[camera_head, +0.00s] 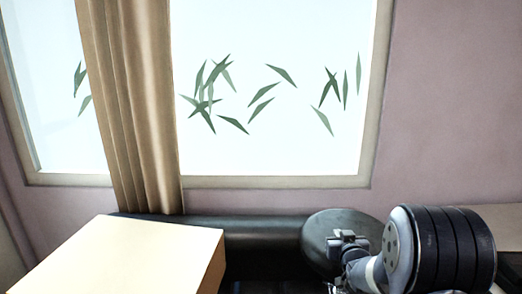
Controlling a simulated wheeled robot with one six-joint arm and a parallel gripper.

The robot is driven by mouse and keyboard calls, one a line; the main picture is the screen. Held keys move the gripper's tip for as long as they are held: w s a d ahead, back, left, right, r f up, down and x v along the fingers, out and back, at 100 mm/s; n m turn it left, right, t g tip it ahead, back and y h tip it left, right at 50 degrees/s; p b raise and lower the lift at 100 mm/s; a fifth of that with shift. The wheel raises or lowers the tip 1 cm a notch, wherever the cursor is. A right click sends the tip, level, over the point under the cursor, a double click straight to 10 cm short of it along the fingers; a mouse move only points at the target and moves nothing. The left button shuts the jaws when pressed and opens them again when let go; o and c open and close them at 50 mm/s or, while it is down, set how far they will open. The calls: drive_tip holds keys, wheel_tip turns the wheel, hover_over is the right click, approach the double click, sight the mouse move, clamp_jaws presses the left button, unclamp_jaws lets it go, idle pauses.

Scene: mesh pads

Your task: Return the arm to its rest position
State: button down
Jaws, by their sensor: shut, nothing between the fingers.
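My arm (440,248) shows at the lower right, with a grey end and a thick black ribbed joint. My gripper (346,245) is the small grey part to the left of that joint, low in the picture. It is shut and empty. The fingers are small and hard to make out, and the lower part of the arm is cut off by the bottom edge.
A pale yellow box-like block (120,258) fills the lower left. A dark bench or sofa with a rounded end (335,222) lies behind my gripper. A window with leaf shapes (270,150), a tan curtain (130,100) and a mauve wall (450,100) are behind.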

wheel_tip(320, 180, down, 2)
drive_tip(key=shift+w+a+f+b, duration=0.1)
drive_tip(key=shift+a+f+b, duration=0.1)
drive_tip(key=shift+b, duration=0.1)
drive_tip(key=shift+d+r, duration=0.1)
drive_tip(key=shift+r, duration=0.15)
